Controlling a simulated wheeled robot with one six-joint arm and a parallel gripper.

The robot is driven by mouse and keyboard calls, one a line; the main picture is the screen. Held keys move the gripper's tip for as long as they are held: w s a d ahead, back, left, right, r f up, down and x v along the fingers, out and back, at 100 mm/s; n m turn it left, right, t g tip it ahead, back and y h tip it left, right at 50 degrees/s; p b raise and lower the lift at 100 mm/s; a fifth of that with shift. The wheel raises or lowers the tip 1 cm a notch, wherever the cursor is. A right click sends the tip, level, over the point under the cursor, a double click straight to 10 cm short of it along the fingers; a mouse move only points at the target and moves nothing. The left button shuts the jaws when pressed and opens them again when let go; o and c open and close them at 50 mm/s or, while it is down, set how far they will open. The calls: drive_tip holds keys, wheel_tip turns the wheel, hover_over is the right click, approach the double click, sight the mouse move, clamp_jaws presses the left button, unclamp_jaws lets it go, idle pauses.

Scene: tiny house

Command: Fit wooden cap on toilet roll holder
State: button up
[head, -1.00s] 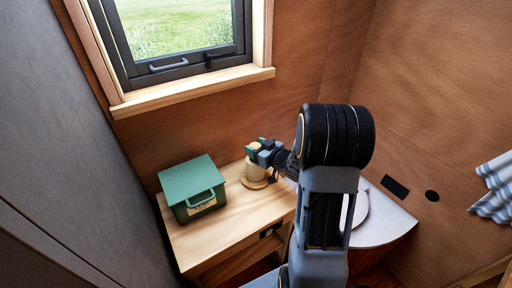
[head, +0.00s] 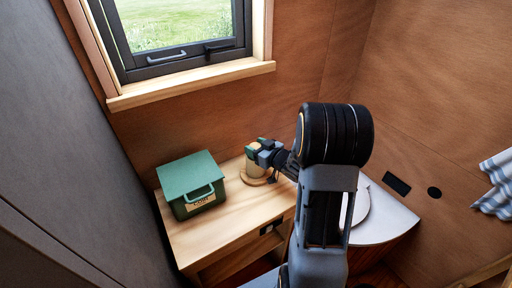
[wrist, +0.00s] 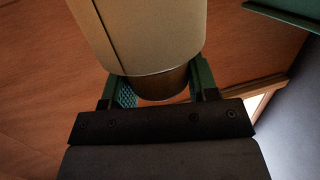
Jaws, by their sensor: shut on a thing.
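The toilet roll holder stands on the wooden cabinet top; its round wooden base (head: 251,180) shows under the roll. The pale beige roll (head: 256,167) is upright on it, partly hidden by my gripper (head: 260,149). In the wrist view the roll (wrist: 142,35) fills the top middle. A darker brown round piece, seemingly the wooden cap (wrist: 162,84), sits between the green finger pads of my gripper (wrist: 162,92) at the roll's end. My gripper is shut on it. I cannot tell whether the cap touches the roll or how it is seated.
A green lidded box (head: 188,184) stands left of the holder on the cabinet top (head: 222,222). The front of the top is clear. The wooden wall and window sill (head: 190,85) are behind. A white rounded surface (head: 385,222) is at the right.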

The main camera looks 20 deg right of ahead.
drive_tip(key=o, duration=1)
drive_tip(key=v, duration=1.4)
drive_tip(key=shift+a+f, duration=0.1)
